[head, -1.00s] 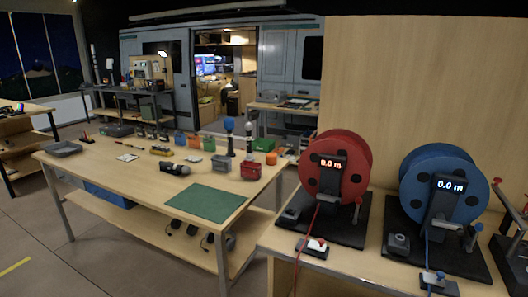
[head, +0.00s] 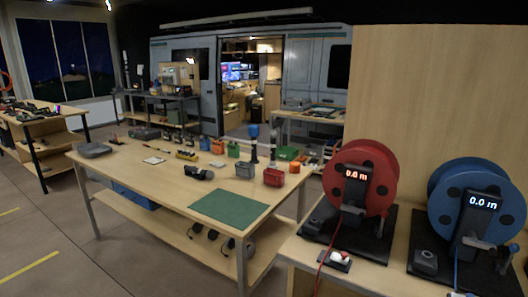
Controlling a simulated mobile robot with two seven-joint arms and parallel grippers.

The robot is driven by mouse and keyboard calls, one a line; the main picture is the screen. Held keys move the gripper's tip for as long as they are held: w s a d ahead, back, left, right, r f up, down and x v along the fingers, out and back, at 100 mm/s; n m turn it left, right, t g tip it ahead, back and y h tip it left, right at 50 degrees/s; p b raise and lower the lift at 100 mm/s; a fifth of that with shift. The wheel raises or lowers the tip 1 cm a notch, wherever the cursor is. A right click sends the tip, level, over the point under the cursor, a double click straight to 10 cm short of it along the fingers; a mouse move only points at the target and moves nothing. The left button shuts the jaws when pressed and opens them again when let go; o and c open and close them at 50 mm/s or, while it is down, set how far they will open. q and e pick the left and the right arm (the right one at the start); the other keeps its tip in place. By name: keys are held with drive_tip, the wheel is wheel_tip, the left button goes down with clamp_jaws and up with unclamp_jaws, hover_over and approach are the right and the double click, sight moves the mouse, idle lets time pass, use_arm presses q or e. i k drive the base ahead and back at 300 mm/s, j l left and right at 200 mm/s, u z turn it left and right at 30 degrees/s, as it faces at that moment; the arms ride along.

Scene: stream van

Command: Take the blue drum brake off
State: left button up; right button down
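The blue drum (head: 484,203) stands on a black base (head: 432,258) on the wooden bench at the right. Its dark display unit (head: 477,222) reads 0.0 m. A lever (head: 505,249) with a pale grey end is at its lower right, cut close to the picture edge; I cannot tell whether this is the brake or how it is set. A small dark box with a round knob (head: 427,258) sits at the drum's lower left. A blue cable hangs down in front. Neither of my grippers is in view.
A red drum (head: 361,178), also reading 0.0 m, stands left of the blue one. A large wooden table (head: 150,170) with a green mat (head: 229,205) and several small items stands to the left. Open floor (head: 50,235) lies at lower left. A van stands behind.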

sight(509, 259)
drive_tip(key=z, duration=1.65)
